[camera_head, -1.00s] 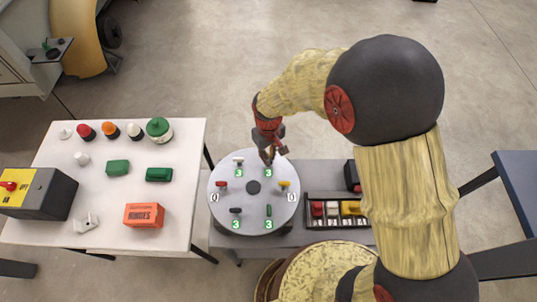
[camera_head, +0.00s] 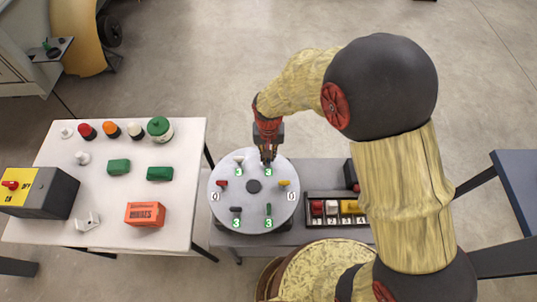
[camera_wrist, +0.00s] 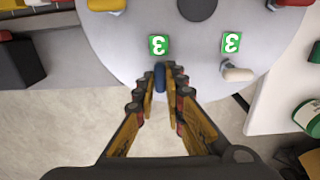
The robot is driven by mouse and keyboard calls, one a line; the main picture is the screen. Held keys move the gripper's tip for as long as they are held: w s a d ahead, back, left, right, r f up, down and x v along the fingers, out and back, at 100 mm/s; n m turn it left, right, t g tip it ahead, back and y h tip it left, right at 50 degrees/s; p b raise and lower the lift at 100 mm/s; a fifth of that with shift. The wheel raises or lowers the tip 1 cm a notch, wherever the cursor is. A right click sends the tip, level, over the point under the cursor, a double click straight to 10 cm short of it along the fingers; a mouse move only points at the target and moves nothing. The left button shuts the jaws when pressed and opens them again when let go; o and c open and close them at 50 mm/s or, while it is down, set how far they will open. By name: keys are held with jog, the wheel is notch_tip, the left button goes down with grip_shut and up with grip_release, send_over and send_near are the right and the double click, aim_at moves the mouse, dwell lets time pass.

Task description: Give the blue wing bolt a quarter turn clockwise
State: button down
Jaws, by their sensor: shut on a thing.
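The blue wing bolt (camera_wrist: 160,78) stands near the edge of a round grey disc (camera_wrist: 115,55), beside a green label marked 3 (camera_wrist: 159,45). My gripper (camera_wrist: 160,72) is shut on the blue bolt, with a fingertip on each side of it in the wrist view. The bolt's wing points roughly along the disc's radius there. In the head view my gripper (camera_head: 267,158) is over the disc's far edge and hides the bolt. The disc also shows there (camera_head: 235,203).
The disc carries other bolts: white (camera_head: 239,160), yellow (camera_head: 284,183), red (camera_head: 222,184), black (camera_head: 236,209) and green (camera_head: 268,209). A dark tray (camera_head: 309,197) with coloured pieces is to the right. A white table (camera_head: 60,150) with several objects stands left.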

dwell(0.3)
jog(key=c, duration=2)
grip_release()
jog(key=shift+o, duration=0.8)
notch_tip(320, 180, up, 12)
